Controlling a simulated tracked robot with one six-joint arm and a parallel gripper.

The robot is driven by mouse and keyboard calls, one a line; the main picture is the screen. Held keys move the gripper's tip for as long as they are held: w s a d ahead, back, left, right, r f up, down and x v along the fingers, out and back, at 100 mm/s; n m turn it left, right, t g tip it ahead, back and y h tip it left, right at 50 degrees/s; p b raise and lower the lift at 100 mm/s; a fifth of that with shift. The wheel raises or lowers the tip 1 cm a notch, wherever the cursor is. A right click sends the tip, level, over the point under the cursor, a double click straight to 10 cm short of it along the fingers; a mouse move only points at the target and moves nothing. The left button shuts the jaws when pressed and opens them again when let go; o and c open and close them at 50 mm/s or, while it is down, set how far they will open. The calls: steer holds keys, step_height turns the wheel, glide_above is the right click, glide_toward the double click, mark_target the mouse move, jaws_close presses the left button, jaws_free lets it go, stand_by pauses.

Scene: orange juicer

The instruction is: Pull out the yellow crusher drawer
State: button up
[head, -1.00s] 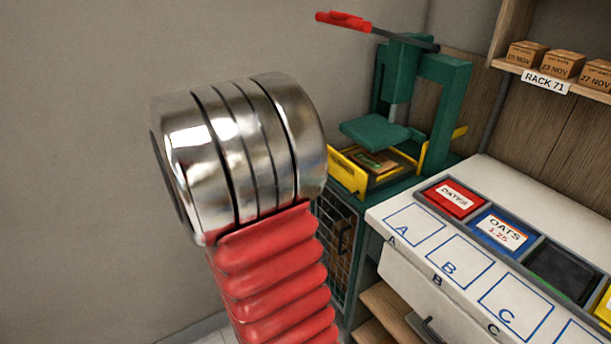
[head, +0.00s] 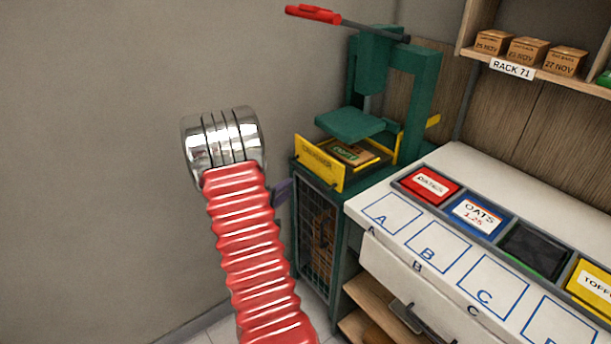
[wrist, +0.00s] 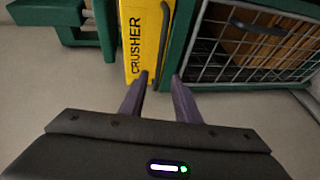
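The yellow crusher drawer (head: 320,166) sits in the green press (head: 412,95), with its lettered front facing me. A small box with a green label (head: 352,153) lies in the drawer. In the wrist view the drawer front (wrist: 143,40) stands on end, with CRUSHER written along it and a dark handle strip (wrist: 165,40) near its right edge. My gripper (wrist: 160,76) is open, its two purple fingers apart, pointing at the handle end of the drawer front. I cannot tell whether they touch it. In the head view my red-sleeved arm hides most of my gripper (head: 283,190).
A mesh-doored green cabinet (head: 318,240) stands under the press. The white counter (head: 400,240) with lettered squares and ingredient bins is at the right. A red-handled lever (head: 313,14) sticks out above the press. The grey wall side at left is clear.

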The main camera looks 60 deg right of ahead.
mark_target(306, 173)
steer(key=x, duration=1.3)
steer(key=shift+d, duration=0.35)
steer(key=shift+c, duration=0.5)
steer(key=shift+f, duration=0.1)
jaws_close()
